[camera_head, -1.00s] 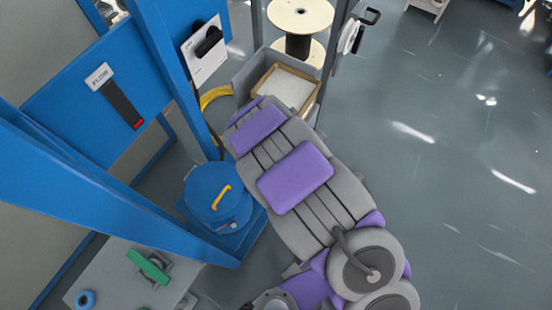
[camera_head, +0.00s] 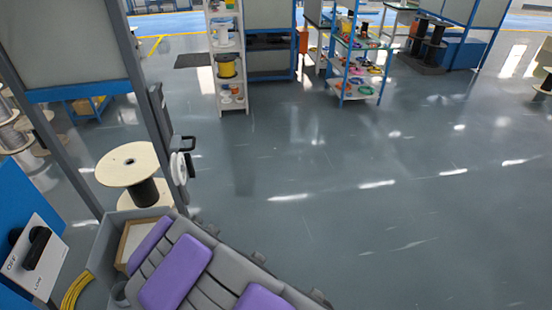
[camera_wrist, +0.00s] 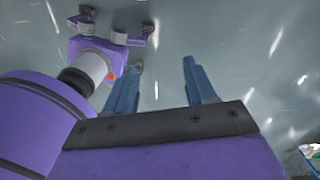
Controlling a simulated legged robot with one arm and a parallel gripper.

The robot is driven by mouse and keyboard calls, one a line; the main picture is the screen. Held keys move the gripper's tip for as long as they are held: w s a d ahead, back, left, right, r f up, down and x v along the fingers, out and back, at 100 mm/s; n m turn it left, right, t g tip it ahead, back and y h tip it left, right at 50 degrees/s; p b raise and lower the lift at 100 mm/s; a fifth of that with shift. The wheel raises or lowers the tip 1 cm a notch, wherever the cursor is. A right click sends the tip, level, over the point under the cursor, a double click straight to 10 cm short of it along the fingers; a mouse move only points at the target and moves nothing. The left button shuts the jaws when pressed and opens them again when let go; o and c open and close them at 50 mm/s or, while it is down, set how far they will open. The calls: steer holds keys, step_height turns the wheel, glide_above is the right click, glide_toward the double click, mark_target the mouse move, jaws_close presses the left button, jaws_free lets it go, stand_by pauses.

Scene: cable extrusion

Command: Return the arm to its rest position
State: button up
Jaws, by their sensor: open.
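My gripper (camera_wrist: 162,85) shows in the wrist view as two blue-grey fingers set apart, with only the grey floor between and beyond them. It is open and empty. Purple and dark parts of my own arm and body fill the lower and left side of that view. In the head view my gripper does not show. My own grey and purple body is at the bottom, and the arm itself is out of sight there.
A grey bin (camera_head: 101,250) and a cable spool (camera_head: 128,164) stand at the left beside a blue frame with an OFF/LOW switch panel (camera_head: 33,257). White shelves (camera_head: 213,55) and a blue-framed rack (camera_head: 343,65) stand farther back. The floor (camera_head: 400,190) at the right is clear.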

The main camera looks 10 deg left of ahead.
steer(key=w+d+r+n, duration=0.2)
steer(key=d+r+n, duration=0.4)
steer(key=d+r, duration=1.25)
steer(key=s+d+r+n, duration=0.3)
steer(key=s+d+r, duration=0.1)
steer(key=s+d, duration=0.3)
steer(key=s+d+r+n+g, duration=0.1)
steer(key=s+d+r+n, duration=0.2)
steer(key=s+d, duration=0.4)
steer(key=shift+s+d+r+n, duration=0.2)
steer(key=shift+d+r+n, duration=0.15)
steer(key=shift+d, duration=0.75)
